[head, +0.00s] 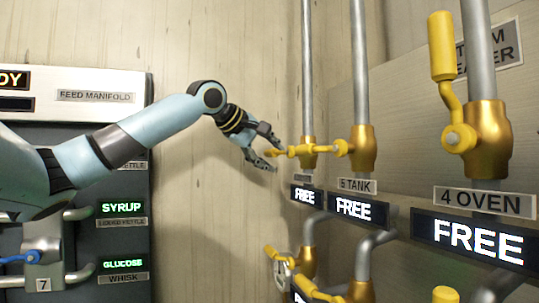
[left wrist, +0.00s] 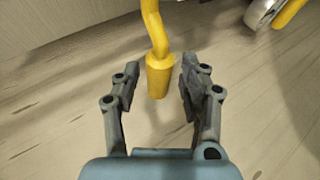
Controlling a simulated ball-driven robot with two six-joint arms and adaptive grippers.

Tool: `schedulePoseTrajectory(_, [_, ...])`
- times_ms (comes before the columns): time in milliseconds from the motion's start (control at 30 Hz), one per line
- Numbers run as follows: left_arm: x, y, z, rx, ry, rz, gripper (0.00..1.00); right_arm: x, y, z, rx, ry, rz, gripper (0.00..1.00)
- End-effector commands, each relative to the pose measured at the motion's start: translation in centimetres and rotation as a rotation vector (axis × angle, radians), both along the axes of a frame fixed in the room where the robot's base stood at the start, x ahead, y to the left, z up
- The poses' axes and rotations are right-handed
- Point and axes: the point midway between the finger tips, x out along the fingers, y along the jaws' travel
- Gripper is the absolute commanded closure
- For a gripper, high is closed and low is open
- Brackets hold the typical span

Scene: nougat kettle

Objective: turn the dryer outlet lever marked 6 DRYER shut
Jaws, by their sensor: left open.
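The valve I take as 6 DRYER is the farthest brass valve (head: 309,158) of the upper row in the head view; its plate is too small to read. Its yellow lever (head: 279,152) points left, roughly level, toward my left gripper (head: 271,148). In the left wrist view the yellow lever grip (left wrist: 159,76) hangs between the spread fingers of the left gripper (left wrist: 160,82). The jaws are open, with a gap visible on both sides; I see no clear contact. The display (head: 305,195) below reads FREE. My right gripper is not in view.
The 5 TANK valve (head: 364,152) stands close beside, its lever also pointing left. The 4 OVEN valve (head: 488,140) is nearer, its lever up. More yellow levers (head: 312,288) sit below. A feed manifold panel (head: 95,97) is at left.

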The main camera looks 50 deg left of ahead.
Motion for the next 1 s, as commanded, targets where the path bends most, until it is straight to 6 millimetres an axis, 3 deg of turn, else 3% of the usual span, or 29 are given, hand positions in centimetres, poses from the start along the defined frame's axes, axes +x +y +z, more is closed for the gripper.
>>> schedulePoseTrajectory(167, [0.1, 0.0, 0.9, -0.001, -0.004, 0.0, 0.57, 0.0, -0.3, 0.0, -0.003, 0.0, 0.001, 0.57])
schedulePoseTrajectory(500, [0.1, 0.0, 6.8, -0.004, -0.01, -0.001, 0.57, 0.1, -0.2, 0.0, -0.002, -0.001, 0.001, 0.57])
schedulePoseTrajectory(700, [0.1, 0.0, 9.2, -0.003, -0.006, 0.0, 0.57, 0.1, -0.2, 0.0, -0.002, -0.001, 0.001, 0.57])
schedulePoseTrajectory(1000, [0.0, 0.0, 10.0, 0.0, 0.0, 0.0, 0.57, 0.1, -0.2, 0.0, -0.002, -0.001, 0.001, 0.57])
